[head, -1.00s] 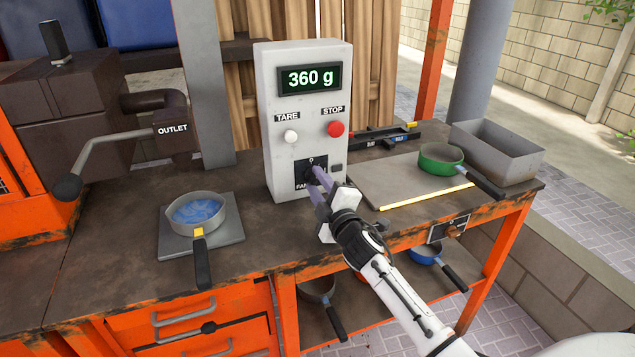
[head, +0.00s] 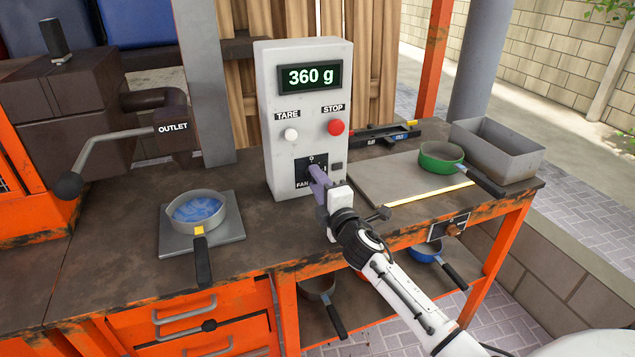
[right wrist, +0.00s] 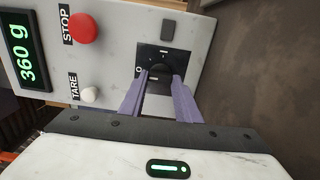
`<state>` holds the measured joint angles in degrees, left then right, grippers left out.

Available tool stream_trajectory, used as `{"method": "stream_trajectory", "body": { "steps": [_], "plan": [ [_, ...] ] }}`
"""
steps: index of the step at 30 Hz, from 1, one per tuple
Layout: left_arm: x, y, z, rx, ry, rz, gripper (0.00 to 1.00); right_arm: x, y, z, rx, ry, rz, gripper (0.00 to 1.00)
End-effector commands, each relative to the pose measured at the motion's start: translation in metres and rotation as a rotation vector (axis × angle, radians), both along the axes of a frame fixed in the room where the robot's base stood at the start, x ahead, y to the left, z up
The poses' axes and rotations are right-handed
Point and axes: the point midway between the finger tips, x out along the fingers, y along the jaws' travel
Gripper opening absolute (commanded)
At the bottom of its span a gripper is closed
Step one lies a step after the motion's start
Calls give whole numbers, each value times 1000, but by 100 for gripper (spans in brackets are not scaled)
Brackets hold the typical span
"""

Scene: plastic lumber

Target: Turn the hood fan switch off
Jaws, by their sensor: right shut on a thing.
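The fan switch is a dark rotary knob on a black plate (head: 304,165) low on the front of the white control box (head: 272,130). The label below it reads FAN, partly hidden by my gripper. My right gripper (head: 317,178) is at the plate, its purple fingers pointing into it. In the right wrist view the knob (right wrist: 161,70) sits between the fingertips, and the gripper (right wrist: 160,78) is shut on it. An O mark shows on the plate beside the knob. My left gripper is not in view.
The box also carries a red STOP button (head: 336,127), a white TARE button (head: 291,134) and a display (head: 310,77) reading 360 g. A pan with blue contents (head: 198,212) stands left; a green pan (head: 441,156) and a grey bin (head: 497,152) stand right.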

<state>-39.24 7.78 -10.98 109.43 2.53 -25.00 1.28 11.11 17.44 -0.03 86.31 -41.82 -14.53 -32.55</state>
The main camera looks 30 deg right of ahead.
Motion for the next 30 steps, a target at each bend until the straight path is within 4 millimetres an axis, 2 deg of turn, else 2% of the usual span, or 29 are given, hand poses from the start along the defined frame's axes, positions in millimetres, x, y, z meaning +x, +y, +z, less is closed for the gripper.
{"method": "stream_trajectory", "body": {
  "steps": [5, 6, 8, 9, 20, 23, 30],
  "plan": [
    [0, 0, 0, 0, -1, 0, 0, 0, -1, 0, -5, 1, -1, 7],
    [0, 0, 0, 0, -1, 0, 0, 0, 0, 0, -5, 1, -1, 36],
    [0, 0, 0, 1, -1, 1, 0, 0, 0, 0, -5, 1, -1, 46],
    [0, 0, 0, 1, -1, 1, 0, 0, 0, 0, -4, 1, -1, 48],
    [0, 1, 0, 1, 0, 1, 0, -6, 1, -1, -2, 1, 0, 48],
    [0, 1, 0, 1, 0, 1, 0, -19, 5, -1, -3, 2, 1, 48],
    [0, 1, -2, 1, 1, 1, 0, -66, 16, -2, -2, 3, 0, 48]
  ]
}}
